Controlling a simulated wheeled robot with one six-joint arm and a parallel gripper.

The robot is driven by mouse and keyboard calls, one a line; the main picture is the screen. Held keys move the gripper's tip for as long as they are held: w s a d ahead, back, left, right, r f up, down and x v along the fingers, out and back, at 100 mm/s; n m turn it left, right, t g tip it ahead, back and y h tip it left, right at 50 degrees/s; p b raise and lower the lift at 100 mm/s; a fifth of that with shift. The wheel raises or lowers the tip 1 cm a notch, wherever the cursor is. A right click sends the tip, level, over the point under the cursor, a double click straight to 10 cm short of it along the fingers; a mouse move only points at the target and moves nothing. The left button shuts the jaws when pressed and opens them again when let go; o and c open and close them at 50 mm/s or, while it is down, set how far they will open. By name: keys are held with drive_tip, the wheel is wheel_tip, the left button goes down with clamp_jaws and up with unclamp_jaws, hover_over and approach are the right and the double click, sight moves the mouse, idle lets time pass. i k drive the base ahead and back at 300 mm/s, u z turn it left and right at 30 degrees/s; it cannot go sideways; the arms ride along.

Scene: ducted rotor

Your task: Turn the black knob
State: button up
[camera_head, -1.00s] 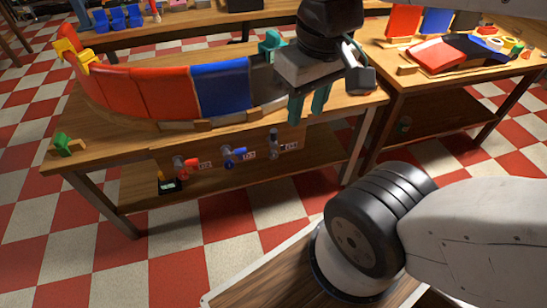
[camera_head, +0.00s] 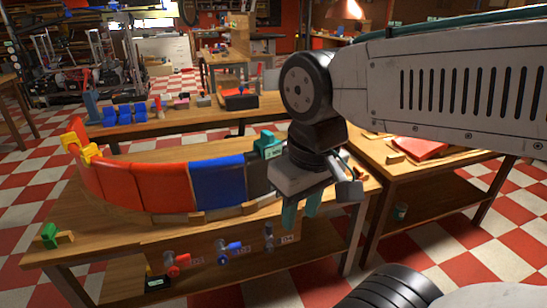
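The black knob (camera_head: 269,241) is the right one of three knobs in a row on the front panel of the curved-wall table. It is small and dark, so its turn angle is hard to tell. The red knob (camera_head: 174,269) is at the left and the blue knob (camera_head: 233,247) is between them. My gripper (camera_head: 301,207) points down with two teal fingers apart and nothing seen between them. In the picture it is just above and right of the black knob, not touching it as far as I can see.
A curved wall of red, blue and dark panels (camera_head: 160,185) stands on the table (camera_head: 130,235). A green block (camera_head: 50,235) is at its left end. A small black display box (camera_head: 157,283) sits below the red knob. Another table (camera_head: 400,172) stands at the right.

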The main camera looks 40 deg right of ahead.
sight(268, 248)
drive_tip(key=u, duration=2.4)
drive_tip(key=i, duration=1)
drive_tip(key=z, duration=2.55)
